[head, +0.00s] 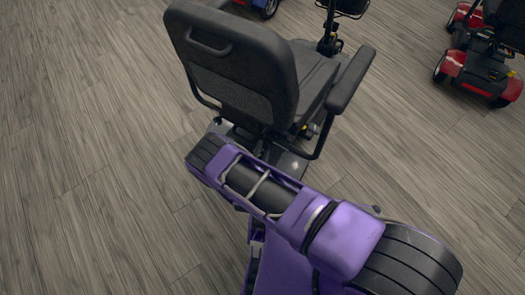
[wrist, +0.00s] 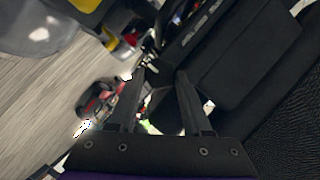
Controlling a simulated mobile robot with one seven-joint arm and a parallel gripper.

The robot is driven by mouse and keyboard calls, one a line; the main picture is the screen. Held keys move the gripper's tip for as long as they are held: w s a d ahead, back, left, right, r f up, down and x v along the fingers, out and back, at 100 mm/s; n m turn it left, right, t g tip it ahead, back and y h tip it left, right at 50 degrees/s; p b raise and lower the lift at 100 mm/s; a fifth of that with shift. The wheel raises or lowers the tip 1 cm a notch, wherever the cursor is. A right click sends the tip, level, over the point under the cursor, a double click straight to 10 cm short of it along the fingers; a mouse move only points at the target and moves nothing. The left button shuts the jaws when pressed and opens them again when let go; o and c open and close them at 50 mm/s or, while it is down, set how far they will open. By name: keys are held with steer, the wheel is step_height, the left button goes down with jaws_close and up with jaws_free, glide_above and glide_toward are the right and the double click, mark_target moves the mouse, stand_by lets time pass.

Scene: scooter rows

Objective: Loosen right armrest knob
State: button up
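A scooter's black seat (head: 235,75) is seen from behind in the head view. Its right armrest (head: 350,80) is a black pad on a bent dark tube. I cannot make out the armrest knob in either view; my arm and the seat hide part of that area. My gripper (wrist: 161,75) shows in the wrist view with two dark fingers apart, pointing in under the seat, close to dark frame parts. I see nothing clearly held between them. In the head view the gripper is hidden behind my purple arm.
A red scooter (head: 480,65) stands at the upper right, and part of a blue one (head: 266,8) shows at the top. Yellow and grey scooter parts (wrist: 119,52) lie close at the wrist view's upper left. The wood-look floor (head: 85,160) is clear on the left.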

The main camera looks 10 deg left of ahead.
jaws_close()
steer(key=shift+r+n, duration=0.1)
steer(key=shift+n, duration=0.2)
steer(key=n+h, duration=0.1)
steer(key=n+g+h, duration=0.1)
steer(key=n, duration=0.1)
steer(key=shift+a+r+g, duration=0.1)
steer(key=shift+a+g, duration=0.1)
steer(key=shift+g, duration=0.1)
steer(key=n, duration=0.1)
steer(key=n+h, duration=0.1)
steer(key=n+g+h, duration=0.1)
steer(key=n, duration=0.1)
steer(key=shift+w+a, duration=0.15)
steer(key=shift+a, duration=0.1)
steer(key=n+h, duration=0.3)
steer(key=n, duration=0.1)
steer(key=shift+a+g, duration=0.2)
steer(key=shift+g, duration=0.2)
steer(key=n+h, duration=0.2)
steer(key=n, duration=0.1)
steer(key=n+h, duration=0.1)
steer(key=n, duration=0.1)
steer(key=shift+w+a+f, duration=0.15)
steer(key=shift+a+f, duration=0.05)
steer(key=shift+f, duration=0.1)
steer(key=shift+n+t, duration=0.3)
